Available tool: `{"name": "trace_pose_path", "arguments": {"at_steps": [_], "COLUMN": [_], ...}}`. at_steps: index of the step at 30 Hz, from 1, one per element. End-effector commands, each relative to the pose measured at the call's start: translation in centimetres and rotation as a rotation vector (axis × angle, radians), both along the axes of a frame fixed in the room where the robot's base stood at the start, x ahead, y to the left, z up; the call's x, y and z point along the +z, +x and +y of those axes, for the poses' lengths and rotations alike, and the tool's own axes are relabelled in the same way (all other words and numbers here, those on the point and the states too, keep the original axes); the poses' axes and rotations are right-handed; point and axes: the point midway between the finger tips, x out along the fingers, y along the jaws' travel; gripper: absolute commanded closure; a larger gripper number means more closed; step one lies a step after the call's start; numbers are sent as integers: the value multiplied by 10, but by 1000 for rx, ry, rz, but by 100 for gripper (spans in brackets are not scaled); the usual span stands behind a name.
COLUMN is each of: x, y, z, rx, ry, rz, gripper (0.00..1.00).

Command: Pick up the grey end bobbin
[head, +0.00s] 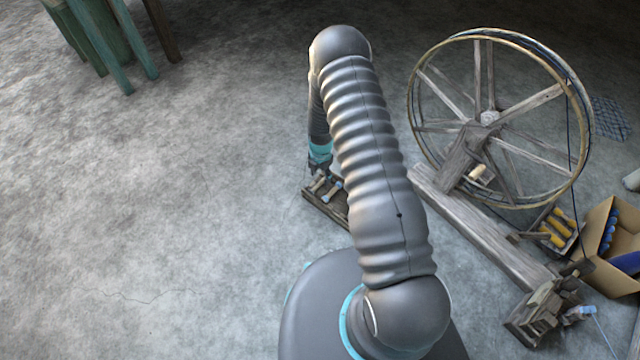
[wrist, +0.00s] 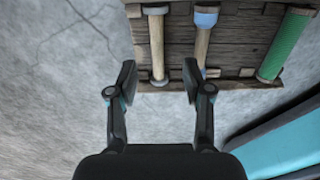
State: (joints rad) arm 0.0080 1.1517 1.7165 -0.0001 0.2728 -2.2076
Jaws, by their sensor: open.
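A wooden tray (wrist: 240,50) fills the top of the wrist view and holds bobbins lying lengthwise. The leftmost is a bare wooden bobbin with pale grey ends (wrist: 157,48). Beside it lies a bobbin with a blue end (wrist: 203,42), and a green-wound bobbin (wrist: 286,45) lies at the right. My gripper (wrist: 159,82) is open and empty, its fingers on either side of the near end of the grey end bobbin; whether they touch anything I cannot tell. The right finger overlaps the blue end bobbin in the picture. In the head view the tray (head: 316,205) is partly hidden by my arm.
A wooden spinning wheel (head: 485,118) on a long base stands to the right of the tray. A box of yellow bobbins (head: 557,230) and a cardboard box (head: 598,225) with blue items are farther right. Teal wooden legs (head: 100,40) stand at top left. The left floor is clear.

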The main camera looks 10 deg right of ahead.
Motion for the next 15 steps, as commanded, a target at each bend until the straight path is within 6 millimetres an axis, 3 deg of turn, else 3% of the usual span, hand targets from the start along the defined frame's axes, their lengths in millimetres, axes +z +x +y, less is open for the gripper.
{"name": "trace_pose_path", "arguments": {"at_steps": [9, 15], "x": [-40, -51], "y": [2, 3], "z": [1, 1], "rx": [0, -1], "ry": [0, 0], "rz": [2, 0], "gripper": [50, 50]}}
